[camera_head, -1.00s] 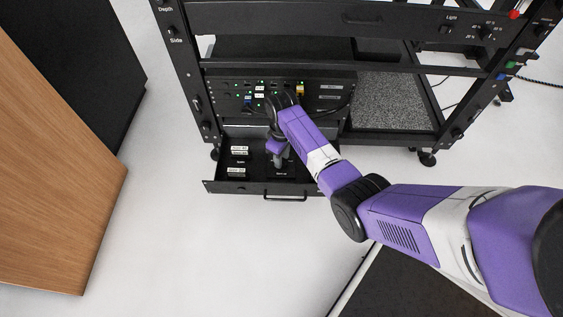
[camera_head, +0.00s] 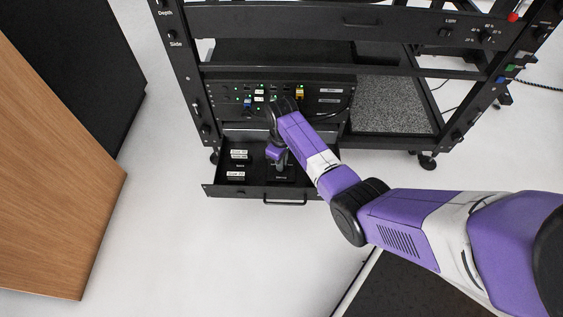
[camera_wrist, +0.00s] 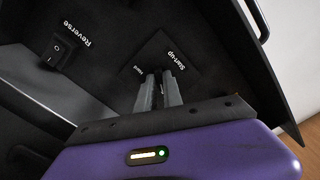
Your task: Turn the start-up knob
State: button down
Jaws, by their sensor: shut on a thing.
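The start-up knob sits on a dark plate (camera_wrist: 186,72) labelled "Start-up" in the wrist view, on the floor of an open black drawer (camera_head: 220,190). The fingers hide nearly all of the knob, so its angle cannot be read. My gripper (camera_wrist: 160,88) is shut on it, with the two grey fingertips close together at the plate. In the head view my gripper (camera_head: 281,166) reaches down into the right part of the drawer, and the arm covers part of the view.
A black rocker switch (camera_wrist: 59,50) labelled "Reverse" is on the same drawer panel. The drawer wall (camera_wrist: 262,60) stands close beside my gripper. Above the drawer is a rack panel (camera_head: 228,97) with lit ports and cables. A wooden cabinet (camera_head: 50,180) stands at left; floor between is clear.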

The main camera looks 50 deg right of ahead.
jog(key=shift+r, duration=0.15)
jog(key=shift+m+p, duration=1.1)
jog(key=m+p, duration=0.2)
jog(key=m, duration=0.1)
jog(key=shift+m, duration=0.3)
jog(key=m+p, duration=0.2)
jog(key=m, duration=0.3)
jog(key=shift+m, duration=0.3)
jog(key=c, duration=1.5)
grip_release()
